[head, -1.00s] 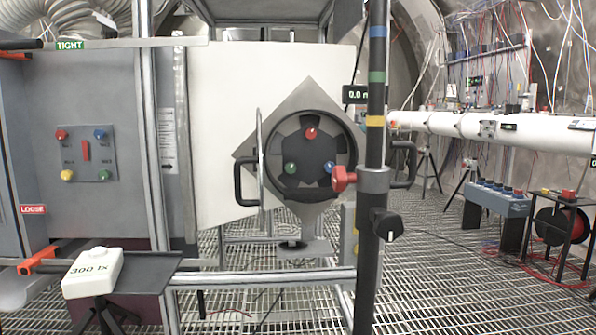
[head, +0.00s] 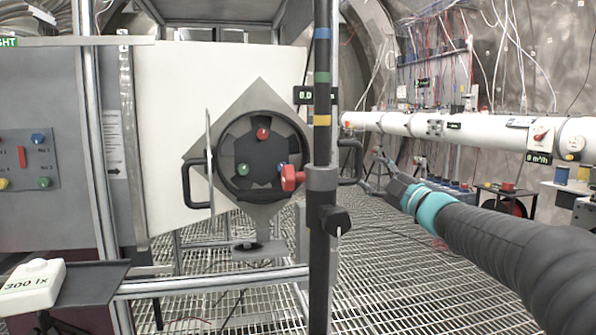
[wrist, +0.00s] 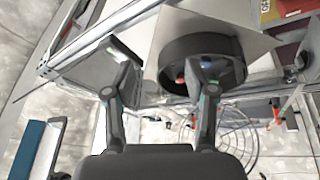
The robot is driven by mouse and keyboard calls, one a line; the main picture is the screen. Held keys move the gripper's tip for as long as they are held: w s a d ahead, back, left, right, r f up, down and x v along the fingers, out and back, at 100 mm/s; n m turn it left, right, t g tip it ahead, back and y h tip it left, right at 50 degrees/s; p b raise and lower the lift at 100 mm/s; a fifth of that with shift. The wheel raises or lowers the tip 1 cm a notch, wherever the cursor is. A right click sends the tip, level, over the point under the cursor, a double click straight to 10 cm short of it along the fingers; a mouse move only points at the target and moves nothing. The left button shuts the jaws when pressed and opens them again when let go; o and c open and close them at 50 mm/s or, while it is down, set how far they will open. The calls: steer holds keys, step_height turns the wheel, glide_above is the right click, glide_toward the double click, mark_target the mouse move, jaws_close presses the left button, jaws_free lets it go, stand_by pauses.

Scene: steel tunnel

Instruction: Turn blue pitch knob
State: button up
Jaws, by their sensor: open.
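A round black housing (head: 264,200) on a grey diamond plate carries three small knobs: red (head: 263,133), green (head: 243,169) and blue (head: 281,168). The blue knob sits at its lower right, close behind a red clamp handle. My gripper (head: 374,170) is right of the housing in the head view, on an arm entering from the right. In the wrist view my gripper (wrist: 163,80) is open and empty. The housing (wrist: 200,45) shows there beyond the right finger, with the red knob (wrist: 180,79) and the blue knob (wrist: 205,63). No contact shows.
A dark upright pole (head: 322,85) with coloured bands stands before the housing, bearing the red clamp handle (head: 290,178) and a black knob (head: 336,220). Black handles flank the housing. A panel (head: 25,165) at left has another blue knob. A white pipe (head: 400,123) runs at right.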

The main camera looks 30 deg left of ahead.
steer(key=s+a+f+n+g+y, duration=0.3)
steer(key=a+f+n+g, duration=0.1)
steer(key=a+n+g, duration=0.4)
steer(key=shift+m, duration=0.3)
steer(key=p+x, duration=0.1)
steer(key=x, duration=0.8)
steer(key=p+x, duration=0.1)
steer(key=x, duration=0.4)
steer(key=shift+s+a+p, duration=0.15)
steer(key=shift+s+p, duration=0.15)
steer(key=shift+p, duration=0.05)
jaws_close()
